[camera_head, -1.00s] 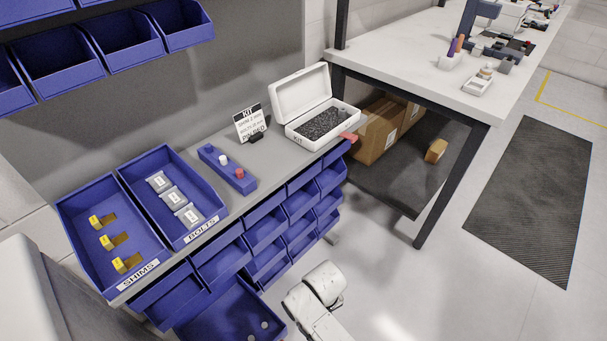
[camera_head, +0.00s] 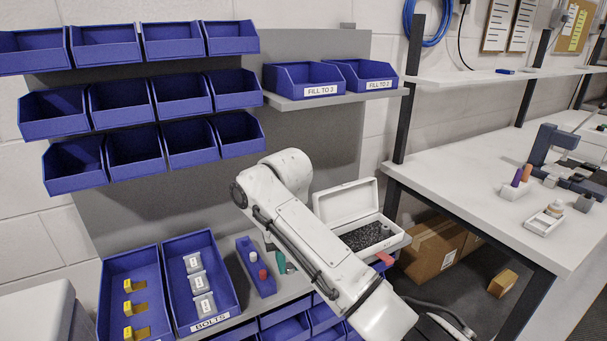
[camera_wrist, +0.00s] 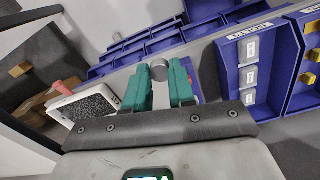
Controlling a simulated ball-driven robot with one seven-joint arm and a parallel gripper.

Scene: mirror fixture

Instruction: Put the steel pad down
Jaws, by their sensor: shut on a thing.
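My gripper (camera_wrist: 160,78) has teal fingers shut on a small grey round piece, apparently the steel pad (camera_wrist: 160,69), held at the fingertips in the wrist view. In the head view my white arm reaches over the bench and only a bit of teal finger (camera_head: 280,262) shows; the pad is hidden there. The gripper is beside the blue block (camera_head: 257,277), which carries a white and a red piece. The open white kit box (camera_head: 345,202) with dark speckled foam stands right of it, partly behind my arm; a grey piece (camera_head: 386,230) shows at the foam's right end.
The shims bin (camera_head: 112,273) with yellow pieces and the bolts bin (camera_head: 177,254) with white-labelled packs stand at left. Bins hang above, two labelled "FILL TO" (camera_head: 304,77). A red object (camera_head: 385,259) lies by the box. A white table (camera_head: 470,190) stands right.

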